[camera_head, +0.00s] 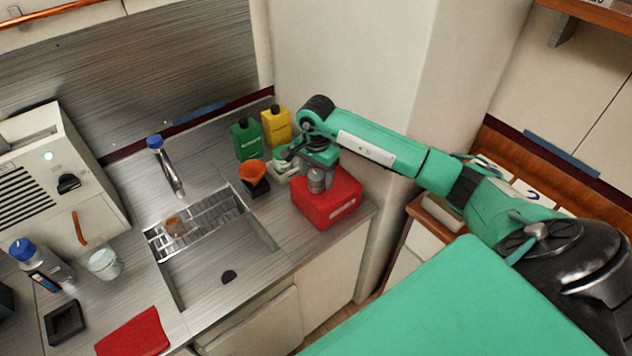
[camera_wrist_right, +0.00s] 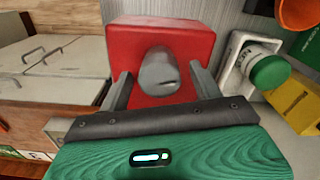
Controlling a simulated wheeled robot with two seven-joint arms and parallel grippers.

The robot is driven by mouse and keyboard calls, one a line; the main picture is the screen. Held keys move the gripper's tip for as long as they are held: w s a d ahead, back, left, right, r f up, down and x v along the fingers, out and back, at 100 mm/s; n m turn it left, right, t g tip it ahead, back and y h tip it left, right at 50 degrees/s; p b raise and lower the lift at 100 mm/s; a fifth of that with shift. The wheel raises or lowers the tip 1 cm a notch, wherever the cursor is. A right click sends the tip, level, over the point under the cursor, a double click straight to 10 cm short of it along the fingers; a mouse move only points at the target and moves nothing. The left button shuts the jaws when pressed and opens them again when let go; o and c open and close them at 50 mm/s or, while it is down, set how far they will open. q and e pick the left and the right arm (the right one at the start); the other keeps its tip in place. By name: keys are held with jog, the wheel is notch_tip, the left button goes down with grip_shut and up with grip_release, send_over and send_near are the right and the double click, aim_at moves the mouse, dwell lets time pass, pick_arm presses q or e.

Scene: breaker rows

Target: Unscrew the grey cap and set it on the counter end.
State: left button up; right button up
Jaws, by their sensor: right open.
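The red container (camera_head: 332,205) stands on the steel counter near its right end, beside the sink. Its grey cap (camera_head: 317,180) is on top; in the right wrist view the cap (camera_wrist_right: 158,72) sits between my fingers, with the red container (camera_wrist_right: 185,38) behind it. My right gripper (camera_head: 316,165) reaches down over the container from the right. In the wrist view the right gripper (camera_wrist_right: 157,74) is open, one finger on each side of the cap with a gap showing. My left gripper is not in view.
A green bottle (camera_head: 246,141), a yellow bottle (camera_head: 277,127) and an orange funnel (camera_head: 253,173) stand behind and left of the container. The sink (camera_head: 225,262) opens to the left. A white container with a green cap (camera_wrist_right: 268,73) is close by.

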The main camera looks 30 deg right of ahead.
jog(key=c, duration=0.9)
jog(key=shift+f+b, duration=0.1)
jog(key=shift+b, duration=0.25)
jog(key=shift+c, duration=0.2)
jog(key=n+b, duration=1)
jog(key=n, duration=0.2)
jog(key=shift+f+n+b, duration=0.1)
jog(key=shift+n+b, duration=0.25)
jog(key=shift+n, duration=0.05)
jog(key=n+b, duration=0.2)
jog(key=n, duration=0.2)
jog(key=shift+r, duration=0.2)
jog(key=o, duration=0.8)
jog(key=shift+o, duration=0.2)
